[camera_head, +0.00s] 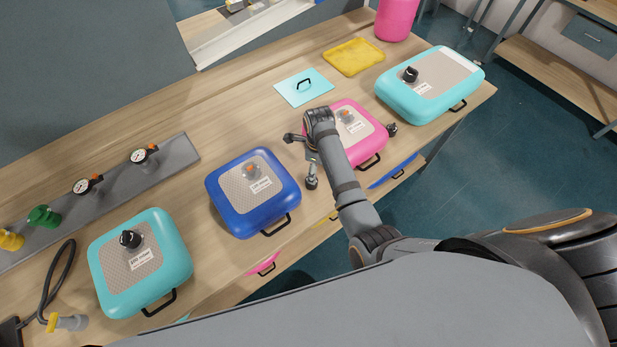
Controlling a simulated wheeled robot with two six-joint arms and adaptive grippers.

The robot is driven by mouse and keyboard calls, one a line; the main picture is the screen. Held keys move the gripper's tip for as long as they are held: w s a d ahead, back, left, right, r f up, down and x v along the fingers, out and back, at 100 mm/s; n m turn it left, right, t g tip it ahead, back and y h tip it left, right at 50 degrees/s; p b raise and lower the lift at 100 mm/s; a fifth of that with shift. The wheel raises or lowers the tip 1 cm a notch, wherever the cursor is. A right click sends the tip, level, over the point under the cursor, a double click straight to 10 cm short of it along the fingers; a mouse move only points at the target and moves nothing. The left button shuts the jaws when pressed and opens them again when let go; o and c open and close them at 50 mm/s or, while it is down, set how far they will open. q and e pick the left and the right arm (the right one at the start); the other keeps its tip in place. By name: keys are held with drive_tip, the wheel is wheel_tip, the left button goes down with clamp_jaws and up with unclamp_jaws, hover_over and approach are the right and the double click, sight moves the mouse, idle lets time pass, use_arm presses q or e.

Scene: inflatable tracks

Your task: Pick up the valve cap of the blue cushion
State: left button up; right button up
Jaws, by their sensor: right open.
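The blue cushion (224,208) lies on the wooden workbench, left of my right gripper. On its grey top panel a small valve (252,171) with an orange part shows. I cannot tell whether a separate cap sits on this valve. My right gripper (301,160) is open and empty, with its fingers apart above the gap between the blue cushion and the pink cushion (372,117). It does not touch the blue cushion's valve. My left gripper is not in view.
Teal cushions with black caps lie at the left (174,232) and far right (450,93). A small dark object (391,129) is at the pink cushion's right edge. A light-blue lidded panel (291,92) and yellow tray (353,57) lie behind. Gauges stand on a grey rail (112,184).

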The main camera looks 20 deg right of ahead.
drive_tip(key=shift+m, duration=0.4)
drive_tip(key=f, duration=0.4)
drive_tip(key=shift+w+a, duration=0.25)
drive_tip(key=shift+a, duration=0.05)
drive_tip(key=shift+w+a+f, duration=0.1)
drive_tip(key=shift+w+f, duration=0.05)
drive_tip(key=shift+f, duration=0.75)
wheel_tip(320, 180, down, 4)
drive_tip(key=b, duration=0.4)
drive_tip(key=shift+w+f, duration=0.15)
drive_tip(key=shift+f, duration=0.1)
drive_tip(key=shift+r, duration=0.15)
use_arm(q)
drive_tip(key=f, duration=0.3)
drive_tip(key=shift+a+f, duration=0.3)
use_arm(e)
drive_tip(key=c, duration=1.1)
